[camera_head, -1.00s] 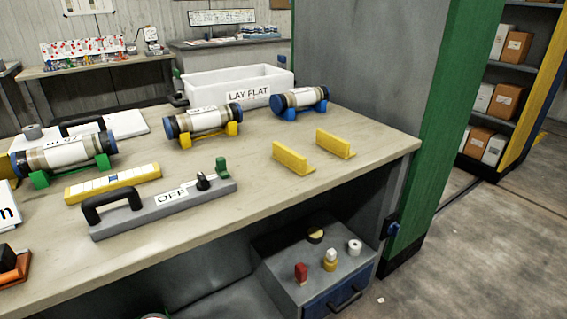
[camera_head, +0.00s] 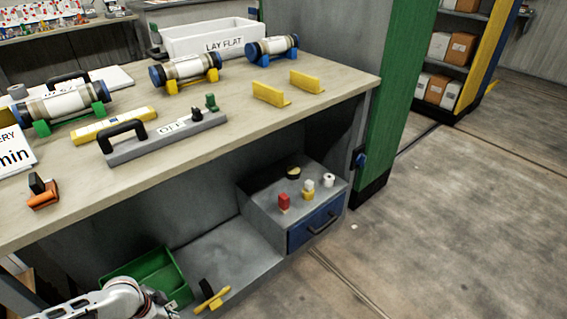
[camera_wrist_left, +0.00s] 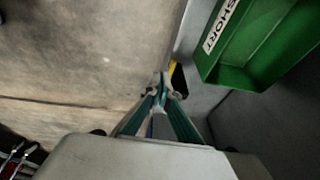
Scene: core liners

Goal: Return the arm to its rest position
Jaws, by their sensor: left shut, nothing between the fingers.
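My left arm (camera_head: 122,298) enters at the bottom left of the head view, low beside the bench. Its fingertips cannot be made out there. In the left wrist view my left gripper (camera_wrist_left: 162,92) is shut and empty, with its fingertips together. A green bin marked SHORT (camera_wrist_left: 262,45) is to its right, and a yellow and black item (camera_wrist_left: 177,76) shows just beyond the fingertips. My right gripper is not in view. Three core liners lie on cradles on the bench: one on green (camera_head: 68,104), one on yellow (camera_head: 186,70) and one on blue (camera_head: 273,46).
The bench (camera_head: 215,130) holds a white LAY FLAT bin (camera_head: 205,36), a grey tool marked OFF (camera_head: 165,137) and two empty yellow brackets (camera_head: 270,95). Below stand a grey drawer box (camera_head: 265,205) and the green bin (camera_head: 150,275). Open floor (camera_head: 450,220) lies to the right.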

